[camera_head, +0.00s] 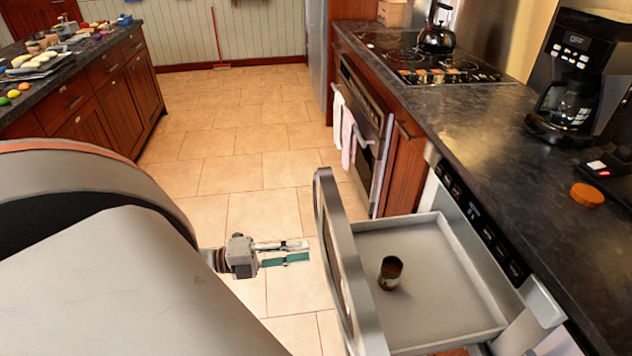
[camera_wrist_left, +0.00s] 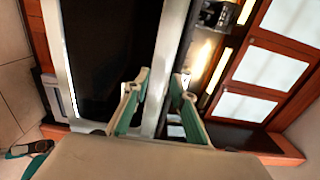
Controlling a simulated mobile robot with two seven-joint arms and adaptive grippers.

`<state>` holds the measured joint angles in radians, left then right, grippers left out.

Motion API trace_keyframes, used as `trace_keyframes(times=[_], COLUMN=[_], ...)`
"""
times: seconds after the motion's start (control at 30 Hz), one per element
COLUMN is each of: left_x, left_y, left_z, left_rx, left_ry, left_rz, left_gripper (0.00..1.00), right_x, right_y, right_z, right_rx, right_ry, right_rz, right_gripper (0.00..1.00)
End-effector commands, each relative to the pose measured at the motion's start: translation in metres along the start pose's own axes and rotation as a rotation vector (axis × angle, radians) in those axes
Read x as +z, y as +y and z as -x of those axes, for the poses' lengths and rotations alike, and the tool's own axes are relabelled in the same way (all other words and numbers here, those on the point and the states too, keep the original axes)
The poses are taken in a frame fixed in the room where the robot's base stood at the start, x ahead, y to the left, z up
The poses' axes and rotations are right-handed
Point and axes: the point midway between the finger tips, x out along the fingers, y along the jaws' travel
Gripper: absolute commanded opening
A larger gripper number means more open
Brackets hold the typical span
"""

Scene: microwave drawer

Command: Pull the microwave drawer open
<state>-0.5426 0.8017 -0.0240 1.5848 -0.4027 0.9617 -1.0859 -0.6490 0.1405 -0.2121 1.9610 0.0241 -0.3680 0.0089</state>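The microwave drawer (camera_head: 437,331) stands pulled out of the counter front, with its silver-framed front panel (camera_head: 345,262) facing left and its grey tray showing. A small brown cup (camera_head: 390,273) is in the tray. My left gripper (camera_head: 297,252) is just left of the front panel, its two teal-padded fingers apart, with nothing visible between them in the head view. In the left wrist view its fingers (camera_wrist_left: 161,76) are spread before the panel's pale frame and dark glass (camera_wrist_left: 108,60); contact cannot be told. A teal and dark piece at the lower left there may be my right gripper (camera_wrist_left: 25,150).
An oven with towels lies beyond the drawer. An island (camera_head: 100,85) stands far left; tiled floor between is clear.

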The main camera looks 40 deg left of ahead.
Motion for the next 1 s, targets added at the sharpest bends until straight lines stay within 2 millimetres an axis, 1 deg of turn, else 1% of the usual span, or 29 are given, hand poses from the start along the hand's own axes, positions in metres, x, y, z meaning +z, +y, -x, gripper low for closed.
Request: trace_keyframes(times=[0.03, 0.1, 0.2, 0.33, 0.5, 1.0], left_x=[0.0, 0.0, 0.0, 0.0, 0.0, 0.0], left_y=[0.001, 0.001, 0.001, 0.0, 0.0, 0.0], left_z=[0.012, 0.024, 0.039, 0.051, 0.056, 0.056], left_rx=[0.005, 0.004, 0.002, 0.001, 0.001, 0.0], left_ry=[-0.001, -0.001, -0.001, 0.0, 0.0, 0.0], left_rz=[0.002, 0.001, 0.002, 0.0, 0.0, 0.0], left_gripper=[0.25, 0.25, 0.25, 0.25, 0.25, 0.25], right_x=[0.0, -0.001, -0.001, -0.001, -0.001, -0.001], right_y=[0.0, 0.0, 0.0, 0.0, 0.0, -0.001], right_z=[0.0, 0.0, 0.0, 0.0, 0.0, 0.0], right_rx=[0.0, 0.0, 0.0, 0.0, 0.0, 0.0], right_ry=[0.001, 0.001, 0.001, 0.002, 0.002, 0.003], right_rz=[0.0, -0.001, -0.001, -0.001, -0.001, -0.002], right_gripper=[0.0, 0.0, 0.0, 0.0, 0.0, 0.0])
